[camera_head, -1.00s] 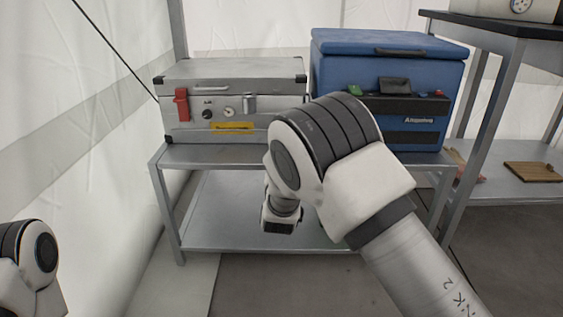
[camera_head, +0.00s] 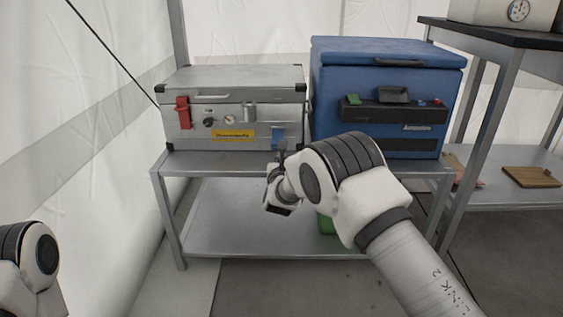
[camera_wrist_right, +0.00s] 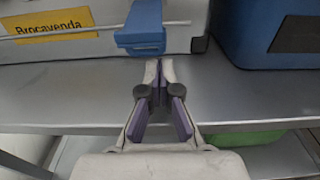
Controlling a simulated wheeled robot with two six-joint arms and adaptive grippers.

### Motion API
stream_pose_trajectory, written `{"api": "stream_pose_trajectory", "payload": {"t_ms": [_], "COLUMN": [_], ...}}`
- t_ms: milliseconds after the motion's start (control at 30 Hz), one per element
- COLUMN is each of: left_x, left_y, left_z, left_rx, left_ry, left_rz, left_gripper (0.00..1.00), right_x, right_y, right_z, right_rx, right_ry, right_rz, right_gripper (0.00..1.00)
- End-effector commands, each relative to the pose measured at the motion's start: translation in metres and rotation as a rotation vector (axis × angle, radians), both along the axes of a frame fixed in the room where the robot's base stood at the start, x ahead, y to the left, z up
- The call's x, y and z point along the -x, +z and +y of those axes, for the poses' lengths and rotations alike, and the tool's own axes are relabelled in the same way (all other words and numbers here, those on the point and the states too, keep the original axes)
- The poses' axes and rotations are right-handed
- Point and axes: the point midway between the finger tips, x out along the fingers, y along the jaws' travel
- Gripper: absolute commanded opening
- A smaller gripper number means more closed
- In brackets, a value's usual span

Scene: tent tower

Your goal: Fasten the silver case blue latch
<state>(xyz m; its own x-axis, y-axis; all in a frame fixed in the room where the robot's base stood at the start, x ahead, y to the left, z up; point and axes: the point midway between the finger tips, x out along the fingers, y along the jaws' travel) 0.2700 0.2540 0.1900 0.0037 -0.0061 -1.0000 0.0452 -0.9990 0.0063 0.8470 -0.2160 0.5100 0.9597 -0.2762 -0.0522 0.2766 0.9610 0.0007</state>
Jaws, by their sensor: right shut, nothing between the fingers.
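The silver case (camera_head: 236,86) stands on the left of the metal table, its lid down. Its blue latch (camera_head: 277,137) is low on the front, near the right corner, below the lid seam. In the right wrist view the blue latch (camera_wrist_right: 142,28) hangs down the front, its wide lower end nearest me. My right gripper (camera_wrist_right: 159,70) is shut and empty, its tips just below and slightly right of that end. I cannot tell whether they touch it. In the head view the right gripper (camera_head: 281,157) is partly hidden by its wrist. My left gripper is out of view.
A red latch (camera_head: 182,113) sits on the case's left front, with a yellow label (camera_head: 233,135) between the latches. A blue cooler box (camera_head: 385,70) stands right of the case. The metal table (camera_head: 200,162) has a narrow bare front strip. A green object (camera_head: 325,223) is below.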

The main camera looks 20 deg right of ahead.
Motion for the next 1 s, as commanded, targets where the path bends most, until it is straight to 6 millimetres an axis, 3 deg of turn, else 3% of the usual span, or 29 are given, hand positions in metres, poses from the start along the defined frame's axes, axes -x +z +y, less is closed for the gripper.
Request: {"api": "stream_pose_trajectory", "payload": {"t_ms": [467,1000], "left_x": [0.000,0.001], "left_y": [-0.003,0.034], "left_z": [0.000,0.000], "left_rx": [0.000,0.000], "left_ry": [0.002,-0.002], "left_rz": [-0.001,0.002], "left_gripper": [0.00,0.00], "right_x": [-0.009,-0.012], "right_y": [0.001,0.009], "right_z": [-0.003,-0.006], "right_rx": [0.000,-0.033], "right_ry": [0.000,-0.012], "right_rz": [0.003,0.136], "right_gripper": [0.00,0.00]}}
